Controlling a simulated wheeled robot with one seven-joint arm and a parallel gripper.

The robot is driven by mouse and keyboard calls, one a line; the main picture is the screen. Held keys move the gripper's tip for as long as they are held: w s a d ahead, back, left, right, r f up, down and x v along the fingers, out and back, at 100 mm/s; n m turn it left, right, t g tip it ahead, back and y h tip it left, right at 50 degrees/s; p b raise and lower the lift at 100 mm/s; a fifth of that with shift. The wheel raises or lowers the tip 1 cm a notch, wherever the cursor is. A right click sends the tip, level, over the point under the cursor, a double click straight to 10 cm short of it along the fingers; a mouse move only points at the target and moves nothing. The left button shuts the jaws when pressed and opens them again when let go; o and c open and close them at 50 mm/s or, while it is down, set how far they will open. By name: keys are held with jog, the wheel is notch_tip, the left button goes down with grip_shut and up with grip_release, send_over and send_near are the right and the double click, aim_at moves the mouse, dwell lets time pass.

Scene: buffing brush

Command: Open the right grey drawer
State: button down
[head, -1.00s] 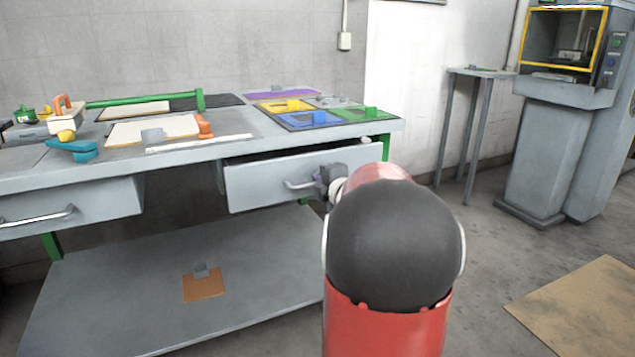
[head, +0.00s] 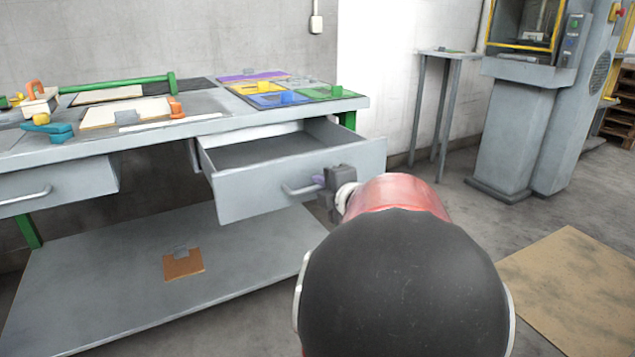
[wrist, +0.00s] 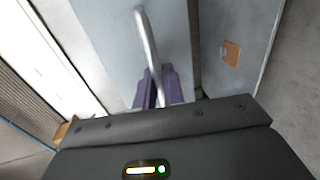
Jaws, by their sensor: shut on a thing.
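The right grey drawer (head: 240,192) stands pulled out from under the workbench in the head view, and its empty-looking inside shows. Its silver bar handle (head: 299,190) is on the front face. My gripper (head: 321,182) is at the right part of this handle. In the wrist view the purple fingers of my gripper (wrist: 157,90) are closed around the handle (wrist: 148,45), with the drawer front (wrist: 105,50) beside it. My red and black arm hides the floor at the lower right of the bench.
The lower shelf (head: 110,285) carries a brown square (head: 183,264). Coloured trays and tools lie on the bench top (head: 215,124). A grey machine (head: 520,130) and small stand (head: 447,52) are at the right, with open floor before them.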

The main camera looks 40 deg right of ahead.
jog(key=c, duration=1.8)
grip_release()
jog(key=shift+c, duration=0.2)
jog(key=shift+s, duration=0.1)
jog(key=v, duration=0.7)
jog(key=shift+s+p, duration=0.3)
jog(key=shift+p, duration=0.05)
jog(key=shift+a, duration=0.1)
